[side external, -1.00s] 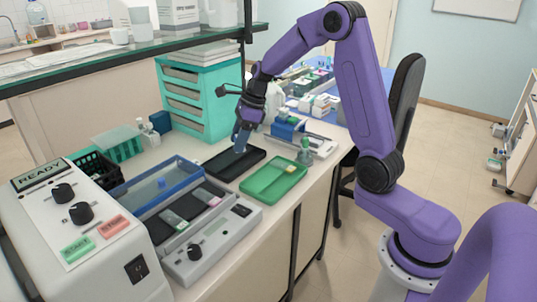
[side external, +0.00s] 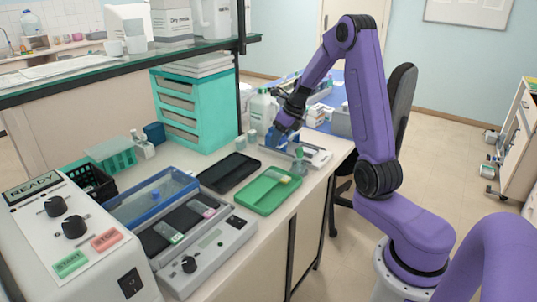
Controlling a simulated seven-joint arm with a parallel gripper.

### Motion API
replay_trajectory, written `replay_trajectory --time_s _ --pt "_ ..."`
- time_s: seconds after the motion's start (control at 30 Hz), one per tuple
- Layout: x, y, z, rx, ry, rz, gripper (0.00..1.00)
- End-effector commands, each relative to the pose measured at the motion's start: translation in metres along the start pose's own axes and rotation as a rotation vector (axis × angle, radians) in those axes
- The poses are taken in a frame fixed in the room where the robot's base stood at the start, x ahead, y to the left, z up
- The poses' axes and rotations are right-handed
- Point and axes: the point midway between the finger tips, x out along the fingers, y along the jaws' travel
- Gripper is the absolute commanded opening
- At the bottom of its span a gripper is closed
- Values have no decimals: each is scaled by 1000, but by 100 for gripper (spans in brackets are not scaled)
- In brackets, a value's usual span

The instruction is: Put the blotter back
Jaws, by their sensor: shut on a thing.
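My gripper (side external: 284,131) is at the back of the bench, pointing down at a small blue holder (side external: 273,139) by a pale flat rack (side external: 312,155). It is shut on the blotter, which is small and mostly hidden by the fingers and the blue holder. I cannot tell whether the blotter touches the holder or is still above it. The black tray (side external: 229,172) lies in front and to the left of my gripper, with nothing clearly visible in it.
A green tray (side external: 267,191) with a small pale block is beside the black tray. A small green-topped bottle (side external: 299,162) stands near the rack. White bottles (side external: 262,110) and teal drawers (side external: 192,110) stand behind and left. A staining device with slides (side external: 205,243) is in front.

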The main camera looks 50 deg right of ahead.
Motion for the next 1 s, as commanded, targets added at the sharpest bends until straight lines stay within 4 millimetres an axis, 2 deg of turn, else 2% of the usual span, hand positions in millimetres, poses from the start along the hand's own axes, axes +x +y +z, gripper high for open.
replay_trajectory --time_s 0.17,0.4,0.53,0.8,1.0 --pt "26 -14 21 0 1 1 27" --pt "67 -26 31 -1 2 2 27" --pt "82 -31 36 -2 0 1 27" --pt "99 -36 40 0 0 0 27" --pt "122 -35 29 0 1 1 27"
